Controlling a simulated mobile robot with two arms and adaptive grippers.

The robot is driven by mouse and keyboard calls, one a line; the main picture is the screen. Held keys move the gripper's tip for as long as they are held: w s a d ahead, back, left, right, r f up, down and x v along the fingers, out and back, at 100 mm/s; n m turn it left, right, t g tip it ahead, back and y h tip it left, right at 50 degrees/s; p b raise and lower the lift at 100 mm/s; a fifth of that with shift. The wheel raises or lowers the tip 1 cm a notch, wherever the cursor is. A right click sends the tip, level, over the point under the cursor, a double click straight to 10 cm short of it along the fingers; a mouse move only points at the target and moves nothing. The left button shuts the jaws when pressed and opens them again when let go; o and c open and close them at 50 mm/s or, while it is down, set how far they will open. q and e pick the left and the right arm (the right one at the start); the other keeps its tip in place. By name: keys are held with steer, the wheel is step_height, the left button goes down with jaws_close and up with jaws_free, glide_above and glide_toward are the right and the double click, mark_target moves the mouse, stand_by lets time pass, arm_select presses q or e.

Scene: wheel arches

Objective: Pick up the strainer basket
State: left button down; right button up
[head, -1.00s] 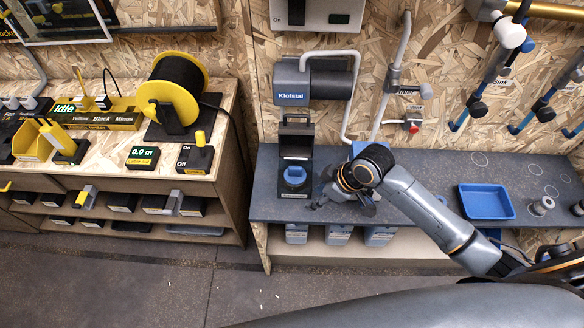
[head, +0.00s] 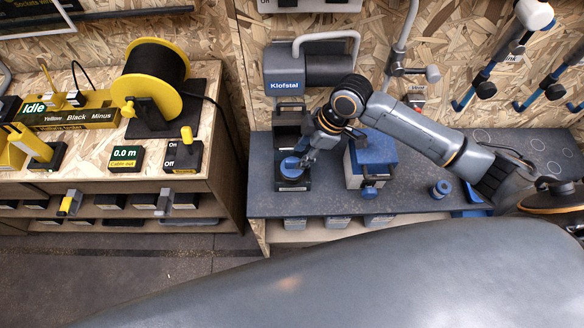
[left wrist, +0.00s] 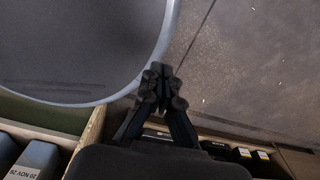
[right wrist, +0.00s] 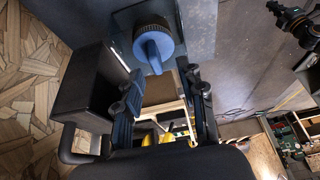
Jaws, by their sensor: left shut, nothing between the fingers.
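A round blue piece with a raised grip (head: 291,167) sits in an open black box (head: 292,184) on the dark bench; I cannot tell whether it is the strainer basket or a cap over it. My right gripper (head: 308,158) is close beside it on its right in the head view. In the right wrist view the blue piece (right wrist: 152,45) lies beyond the parted fingers of the right gripper (right wrist: 162,92), with nothing between them. My left gripper (left wrist: 162,82) is shut and empty, away from the bench; it is not in the head view.
A blue-topped box (head: 371,158) with a front valve stands right of the black box. A small blue-and-grey cylinder (head: 441,188) stands farther right. The grey Klofstal unit (head: 310,72) hangs on the wall behind. A yellow cable reel (head: 155,75) is on the left bench.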

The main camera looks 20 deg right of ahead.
mark_target(293, 160)
steer(key=shift+w+a+f, duration=0.15)
steer(key=shift+a+f, duration=0.1)
steer(key=shift+f, duration=0.25)
steer(key=x, duration=0.3)
steer(key=shift+w+a+f, duration=0.15)
steer(key=shift+w+f, duration=0.05)
steer(key=shift+w, duration=0.15)
steer(key=shift+a+f, duration=0.15)
steer(key=shift+f, duration=0.25)
arm_select(q)
steer(key=shift+w+a+r, duration=0.1)
steer(key=shift+w+r, duration=0.15)
steer(key=shift+w, duration=0.6)
arm_select(e)
jaws_close()
